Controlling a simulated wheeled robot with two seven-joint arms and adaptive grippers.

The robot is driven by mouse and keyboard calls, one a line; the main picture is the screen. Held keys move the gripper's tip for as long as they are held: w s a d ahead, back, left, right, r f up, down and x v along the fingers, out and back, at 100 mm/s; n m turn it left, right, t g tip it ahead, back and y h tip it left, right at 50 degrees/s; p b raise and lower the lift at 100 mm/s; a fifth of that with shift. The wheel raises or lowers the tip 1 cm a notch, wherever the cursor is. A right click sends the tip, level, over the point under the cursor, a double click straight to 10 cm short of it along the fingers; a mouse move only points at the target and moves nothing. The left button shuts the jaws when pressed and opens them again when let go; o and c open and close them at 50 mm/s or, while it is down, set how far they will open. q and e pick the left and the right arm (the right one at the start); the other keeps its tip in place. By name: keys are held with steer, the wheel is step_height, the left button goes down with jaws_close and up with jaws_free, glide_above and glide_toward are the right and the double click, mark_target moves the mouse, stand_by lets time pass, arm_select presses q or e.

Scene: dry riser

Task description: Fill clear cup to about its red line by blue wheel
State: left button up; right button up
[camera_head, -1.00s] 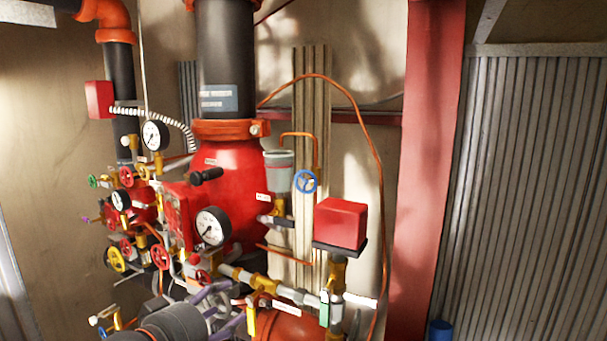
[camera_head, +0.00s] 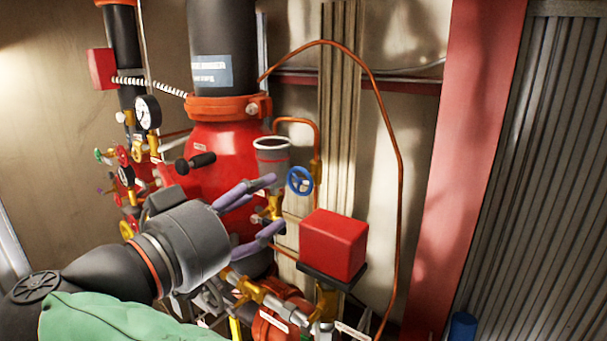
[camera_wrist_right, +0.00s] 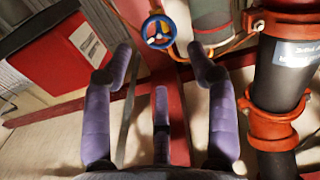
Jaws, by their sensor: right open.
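The clear cup (camera_head: 272,160), grey-looking with a red line near its rim, stands upright beside the large red valve body. It also shows at the top of the right wrist view (camera_wrist_right: 211,25). Its contents cannot be made out. The blue wheel (camera_head: 300,181) is just right of the cup and also shows in the right wrist view (camera_wrist_right: 159,31), between my fingers as seen there. My right gripper (camera_head: 273,205), with purple fingers, is open and empty. Its fingertips are close to the cup and left of the wheel in the head view. My left gripper is out of view.
A red box (camera_head: 333,244) sits right of and below the wheel. A thin copper pipe (camera_head: 393,150) arches over this area. The red valve body (camera_head: 215,150) and gauges (camera_head: 147,112) crowd the left. A red column (camera_head: 470,150) stands at right.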

mark_target(297, 183)
steer(key=p+x, duration=0.2)
steer(key=x, duration=0.5)
steer(key=shift+w+d, duration=0.2)
steer(key=shift+d, duration=0.1)
steer(key=shift+w+d, duration=0.25)
steer(key=shift+w, duration=0.25)
steer(key=shift+w+d, duration=0.2)
steer(key=c, duration=0.9)
